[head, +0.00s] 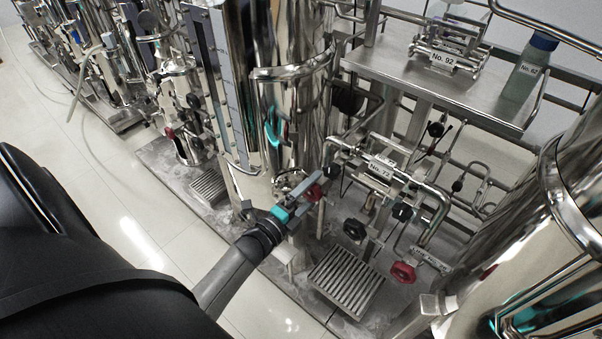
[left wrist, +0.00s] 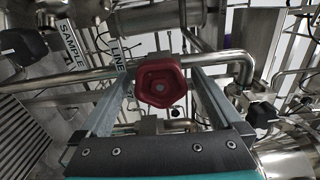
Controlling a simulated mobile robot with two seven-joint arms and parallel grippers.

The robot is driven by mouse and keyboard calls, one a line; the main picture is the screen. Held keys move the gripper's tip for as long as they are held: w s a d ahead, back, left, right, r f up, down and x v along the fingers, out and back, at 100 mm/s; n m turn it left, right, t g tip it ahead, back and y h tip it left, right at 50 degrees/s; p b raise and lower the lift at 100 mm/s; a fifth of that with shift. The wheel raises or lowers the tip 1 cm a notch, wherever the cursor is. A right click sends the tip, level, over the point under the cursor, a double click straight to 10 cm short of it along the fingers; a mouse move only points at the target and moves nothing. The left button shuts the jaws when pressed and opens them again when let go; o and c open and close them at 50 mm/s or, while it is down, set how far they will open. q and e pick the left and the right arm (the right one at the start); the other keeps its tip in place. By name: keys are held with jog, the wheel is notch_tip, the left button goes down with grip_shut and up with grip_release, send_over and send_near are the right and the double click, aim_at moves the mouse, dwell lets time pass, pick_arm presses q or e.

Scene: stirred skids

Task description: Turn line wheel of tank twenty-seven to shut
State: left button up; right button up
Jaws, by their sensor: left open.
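A red line wheel (left wrist: 160,82) with a lobed rim sits between the two fingers of my left gripper in the left wrist view. A tag reading LINE (left wrist: 118,55) hangs just left of it. My left gripper (left wrist: 163,92) is open, with one finger on each side of the wheel; I cannot tell whether either touches it. No tank number twenty-seven is legible. My right gripper is out of view.
Another red wheel (head: 403,272) is lower right, and black knobs (head: 354,229) stand between. A tag reading SAMPLE (left wrist: 72,45) hangs at left. A slotted drain (head: 345,280) lies below.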

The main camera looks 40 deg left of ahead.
pick_arm(q)
jog(key=shift+s, duration=0.35)
jog(key=s+a+p, duration=0.1)
jog(key=s+p, duration=0.1)
jog(key=s, duration=1.2)
jog(key=shift+s+p, duration=0.25)
jog(key=shift+p, duration=0.15)
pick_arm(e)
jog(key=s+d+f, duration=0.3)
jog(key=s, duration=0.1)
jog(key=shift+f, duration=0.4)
pick_arm(q)
jog(key=shift+f, duration=0.1)
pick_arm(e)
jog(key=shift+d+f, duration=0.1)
